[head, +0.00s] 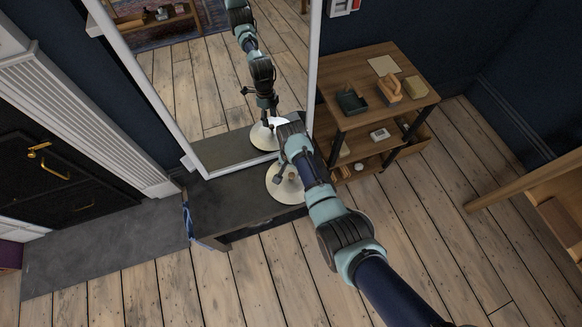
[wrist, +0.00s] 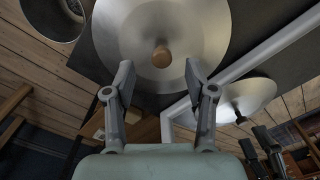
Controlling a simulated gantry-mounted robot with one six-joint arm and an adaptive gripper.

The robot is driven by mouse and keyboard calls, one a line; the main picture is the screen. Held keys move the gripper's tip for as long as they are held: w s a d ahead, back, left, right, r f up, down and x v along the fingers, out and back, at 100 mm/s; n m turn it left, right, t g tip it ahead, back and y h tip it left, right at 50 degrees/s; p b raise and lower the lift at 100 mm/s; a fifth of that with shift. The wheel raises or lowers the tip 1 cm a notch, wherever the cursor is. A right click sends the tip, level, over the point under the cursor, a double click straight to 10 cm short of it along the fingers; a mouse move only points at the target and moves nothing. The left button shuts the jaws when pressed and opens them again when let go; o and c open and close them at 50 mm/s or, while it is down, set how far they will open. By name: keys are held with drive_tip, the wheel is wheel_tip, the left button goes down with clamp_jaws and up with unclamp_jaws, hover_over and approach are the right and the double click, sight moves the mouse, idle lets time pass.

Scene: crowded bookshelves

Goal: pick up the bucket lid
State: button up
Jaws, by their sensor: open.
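The bucket lid (wrist: 185,72) is a round, pale metallic disc with a small wooden knob (wrist: 161,57) at its centre. In the head view the lid (head: 276,190) lies on a dark low bench in front of the mirror, partly covered by my arm. My gripper (wrist: 159,80) is open in the wrist view, with its two fingers apart and nothing between them. The knob shows just beyond the fingertips, roughly centred between them. The gap between fingers and knob is hard to judge.
A large white-framed mirror (head: 316,60) stands behind the bench (head: 235,205) and reflects my arm and the lid. A wooden shelf unit (head: 395,60) with small items stands to the right. A round, dark-centred object (wrist: 58,38) is at the wrist view's upper left.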

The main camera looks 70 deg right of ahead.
sight(292, 175)
drive_tip(key=f+b, duration=0.4)
drive_tip(key=f, duration=0.1)
drive_tip(key=shift+d+f, duration=0.1)
drive_tip(key=shift+d, duration=0.15)
drive_tip(key=shift+w, duration=0.1)
drive_tip(key=shift+c, duration=0.3)
clamp_jaws()
